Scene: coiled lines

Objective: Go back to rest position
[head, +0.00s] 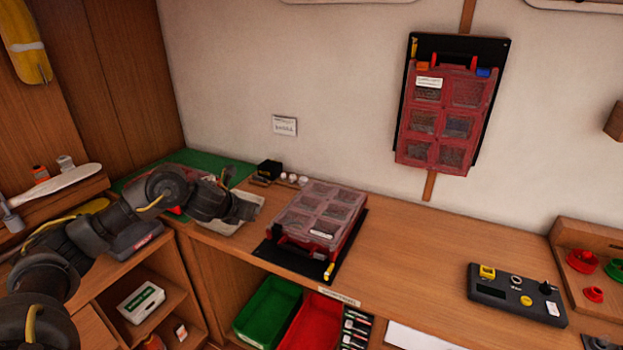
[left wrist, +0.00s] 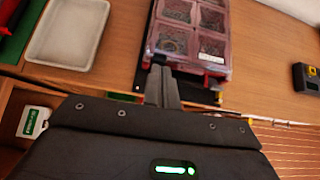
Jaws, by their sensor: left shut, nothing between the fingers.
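My left gripper (head: 245,207) is at the end of the arm that comes in from the left in the head view. It is over the bench's left part, beside a red case with a clear compartment lid (head: 322,207). In the left wrist view the fingers (left wrist: 162,86) are together with nothing between them, and the case (left wrist: 192,32) lies just beyond them. I cannot tell whether they touch it. My right gripper is in neither view.
The case lies on a black mat (head: 275,254). A pale tray (left wrist: 68,32) is left of it. A similar case (head: 447,118) hangs on the wall. A black control box (head: 515,296) stands at the right. Green (head: 268,310) and red bins (head: 312,322) sit below. The bench middle is clear.

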